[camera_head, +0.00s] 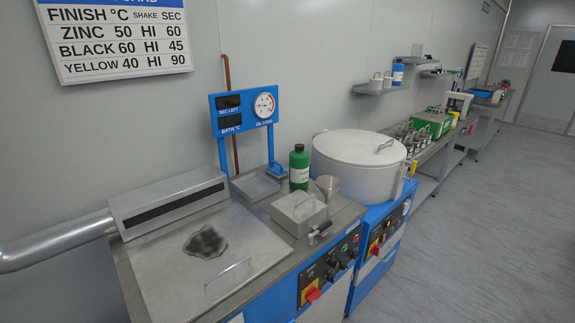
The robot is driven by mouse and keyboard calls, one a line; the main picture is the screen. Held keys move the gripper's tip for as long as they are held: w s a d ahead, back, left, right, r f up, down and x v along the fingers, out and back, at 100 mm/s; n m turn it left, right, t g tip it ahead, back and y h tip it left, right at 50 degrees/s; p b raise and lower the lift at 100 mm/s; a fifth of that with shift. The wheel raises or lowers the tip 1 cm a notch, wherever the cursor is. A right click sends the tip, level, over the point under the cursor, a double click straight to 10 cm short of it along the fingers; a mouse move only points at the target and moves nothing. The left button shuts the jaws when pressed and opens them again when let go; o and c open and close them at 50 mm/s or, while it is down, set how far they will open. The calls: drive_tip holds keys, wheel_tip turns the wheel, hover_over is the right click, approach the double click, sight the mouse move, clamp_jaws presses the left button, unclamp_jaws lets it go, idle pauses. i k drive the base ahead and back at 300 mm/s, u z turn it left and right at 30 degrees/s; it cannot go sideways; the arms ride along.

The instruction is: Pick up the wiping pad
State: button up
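A small blue block with a grey handle (277,171) looks like the wiping pad. It sits at the back of the steel bench, at the foot of the gauge stand's right post and left of a green bottle (299,167). It is small in the head view, so its details are hard to tell. A dark smudge (206,242) marks the flat steel lid (165,271) at the front left. My gripper is not in view.
A grey tray (254,188), a lidded steel box (299,213) and a funnel (328,186) stand near the pad. The blue gauge stand (245,110) rises behind. A large white drum (358,165) stands right. Grey floor (480,225) is clear at right.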

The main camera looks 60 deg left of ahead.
sight(279, 172)
drive_tip(key=u, duration=0.4)
drive_tip(key=i, duration=1.65)
drive_tip(key=u, duration=1.8)
drive_tip(key=i, duration=1)
drive_tip(key=u, duration=1.05)
